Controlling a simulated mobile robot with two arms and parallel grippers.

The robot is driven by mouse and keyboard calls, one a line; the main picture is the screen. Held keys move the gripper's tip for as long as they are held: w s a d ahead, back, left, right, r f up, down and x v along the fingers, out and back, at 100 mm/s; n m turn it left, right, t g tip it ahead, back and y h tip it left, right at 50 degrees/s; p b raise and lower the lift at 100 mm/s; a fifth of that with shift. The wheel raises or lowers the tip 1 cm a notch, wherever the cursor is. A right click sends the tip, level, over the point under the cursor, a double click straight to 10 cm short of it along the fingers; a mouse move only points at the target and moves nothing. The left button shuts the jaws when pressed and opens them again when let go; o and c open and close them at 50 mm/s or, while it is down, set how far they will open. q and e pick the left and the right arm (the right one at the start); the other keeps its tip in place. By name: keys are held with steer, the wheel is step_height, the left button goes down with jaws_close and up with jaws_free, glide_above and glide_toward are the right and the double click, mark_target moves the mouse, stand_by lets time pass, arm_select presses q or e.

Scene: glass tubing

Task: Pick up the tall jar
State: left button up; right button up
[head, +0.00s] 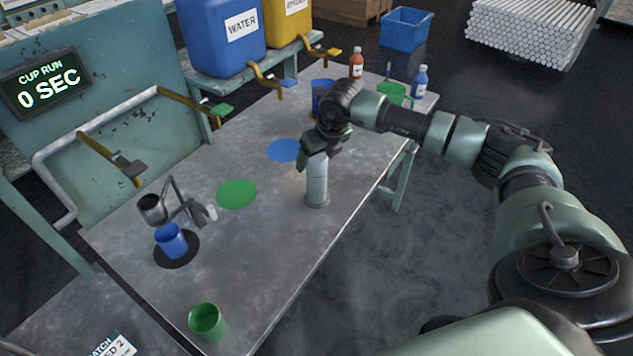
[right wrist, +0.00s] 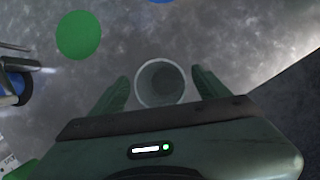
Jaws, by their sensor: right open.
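The tall jar (head: 317,185) is a grey, upright cylinder standing on the metal table near its right edge. My right gripper (head: 314,160) is at the upper part of the jar, pointing down, and hides its top in the head view. In the right wrist view the jar's open round mouth (right wrist: 160,82) lies between the two spread green fingers, with a small gap on each side. The right gripper is open. My left gripper is not in view.
A blue cup (head: 171,241) sits on a black disc by a metal holder. A green cup (head: 208,322) stands at the near end. Green (head: 237,194) and blue (head: 284,150) discs mark the table (head: 255,250). Bottles (head: 420,82) and more cups stand at the far end.

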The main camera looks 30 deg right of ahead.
steer(key=x, duration=0.3)
steer(key=shift+d+f+p, duration=0.1)
steer(key=shift+p, duration=0.2)
jaws_close()
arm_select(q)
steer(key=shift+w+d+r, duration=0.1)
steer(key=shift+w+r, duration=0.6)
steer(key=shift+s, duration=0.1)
